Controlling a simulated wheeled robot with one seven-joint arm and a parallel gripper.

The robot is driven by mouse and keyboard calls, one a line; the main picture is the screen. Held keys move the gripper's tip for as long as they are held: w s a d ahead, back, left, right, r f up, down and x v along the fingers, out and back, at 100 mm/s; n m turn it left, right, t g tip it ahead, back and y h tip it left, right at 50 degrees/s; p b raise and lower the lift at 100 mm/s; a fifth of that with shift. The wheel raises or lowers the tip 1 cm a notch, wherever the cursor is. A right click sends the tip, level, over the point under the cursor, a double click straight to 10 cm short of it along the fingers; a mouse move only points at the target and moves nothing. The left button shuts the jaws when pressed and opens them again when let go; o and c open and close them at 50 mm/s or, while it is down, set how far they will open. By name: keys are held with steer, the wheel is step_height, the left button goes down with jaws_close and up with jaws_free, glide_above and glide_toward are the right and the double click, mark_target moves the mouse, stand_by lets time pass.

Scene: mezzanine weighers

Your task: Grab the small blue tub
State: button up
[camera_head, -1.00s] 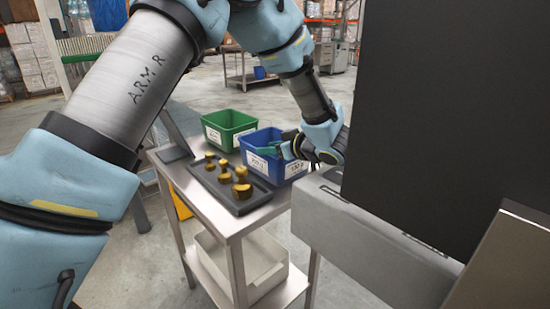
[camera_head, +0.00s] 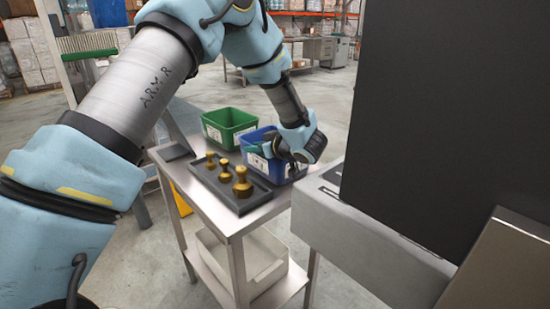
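The small blue tub (camera_head: 256,164) stands on the steel cart (camera_head: 215,210), right of a green tub (camera_head: 226,124). It has white labels on its front. My gripper (camera_head: 278,160) is at the tub, over its right part, coming in from the upper right. A teal piece shows at the tub's rim near the gripper; I cannot tell whether it is a finger or something in the tub.
A dark tray (camera_head: 243,200) with brass weights (camera_head: 242,182) lies in front of the tubs. A white bin (camera_head: 245,258) sits on the lower shelf. A large dark panel (camera_head: 440,110) and a grey machine body (camera_head: 375,235) stand close on the right.

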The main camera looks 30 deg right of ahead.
jaws_close()
stand_by(1.1)
